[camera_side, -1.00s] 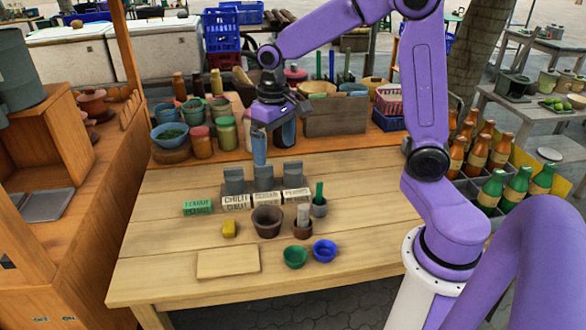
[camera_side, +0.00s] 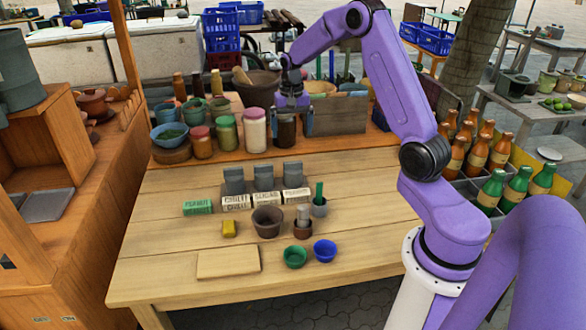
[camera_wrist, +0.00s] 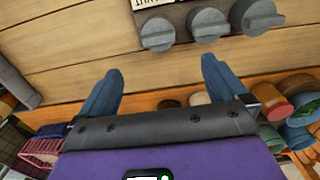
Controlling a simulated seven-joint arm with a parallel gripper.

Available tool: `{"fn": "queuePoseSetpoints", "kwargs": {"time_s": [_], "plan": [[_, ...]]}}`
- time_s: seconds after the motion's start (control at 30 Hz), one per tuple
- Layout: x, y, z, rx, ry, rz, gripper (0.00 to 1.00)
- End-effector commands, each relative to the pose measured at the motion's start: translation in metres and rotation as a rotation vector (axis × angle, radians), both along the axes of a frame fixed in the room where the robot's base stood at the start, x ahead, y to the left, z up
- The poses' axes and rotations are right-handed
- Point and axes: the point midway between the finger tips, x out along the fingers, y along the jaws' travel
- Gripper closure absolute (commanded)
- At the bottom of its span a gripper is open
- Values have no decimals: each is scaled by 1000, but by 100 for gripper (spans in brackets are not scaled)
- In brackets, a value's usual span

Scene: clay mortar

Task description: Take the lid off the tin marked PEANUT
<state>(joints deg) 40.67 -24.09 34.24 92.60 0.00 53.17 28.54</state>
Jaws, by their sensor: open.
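Three grey tins with bar-handled lids stand in a row on the wooden table: a left tin (camera_side: 234,181), a middle tin (camera_side: 264,177) and a right tin (camera_side: 293,175). White label blocks stand in front of them; the left one seems to read CHILI, the others are too small to read surely. My gripper (camera_wrist: 162,68) is open and empty, behind and above the row in the side view (camera_side: 293,108). The tins' round lids show at the top of the wrist view (camera_wrist: 207,24).
Jars, including a white one with a pink lid (camera_side: 254,130), and a wooden crate (camera_side: 338,115) stand on the back shelf near my gripper. A clay mortar (camera_side: 267,221), green bowl (camera_side: 295,257) and blue bowl (camera_side: 325,251) sit in front of the tins.

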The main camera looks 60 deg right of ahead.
Motion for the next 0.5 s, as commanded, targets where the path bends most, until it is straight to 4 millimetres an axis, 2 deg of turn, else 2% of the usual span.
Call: {"fn": "queuePoseSetpoints", "kwargs": {"time_s": [0.03, 0.3, 0.5], "plan": [[-1, 0, -11, 1, 6, 1, 1], [-1, 0, -59, 1, 4, 1, 1], [0, 0, -76, 1, 1, 2, 1]]}}
